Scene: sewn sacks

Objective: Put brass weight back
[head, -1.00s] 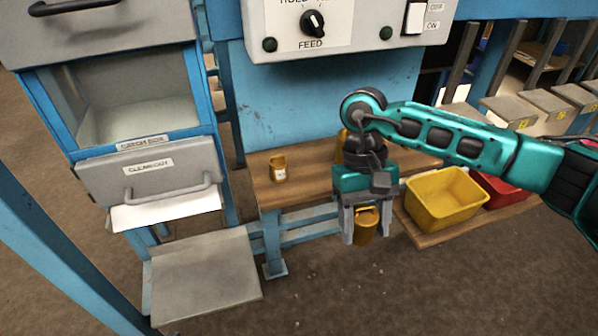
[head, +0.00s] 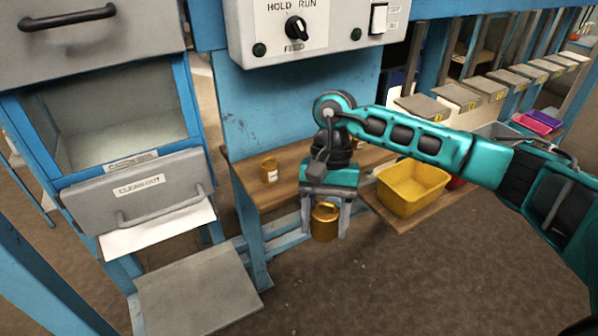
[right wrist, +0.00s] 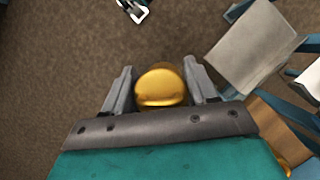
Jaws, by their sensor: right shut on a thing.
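A brass weight (head: 325,226) hangs between the fingers of my right gripper (head: 325,215) in the head view. The gripper points down and is shut on the weight's upper part, in front of the wooden shelf's edge. In the right wrist view the weight (right wrist: 161,87) shows as a rounded gold top between the two grey fingers (right wrist: 160,88). Another brass weight (head: 269,170) with a pale label stands upright on the wooden shelf (head: 250,192), left of the gripper. My arm hides part of the shelf behind it. My left gripper is not in view.
A cabinet with a clean-out drawer (head: 138,196) and a grey step (head: 200,290) are at left. A control panel (head: 310,30) is above. Floor in front is open.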

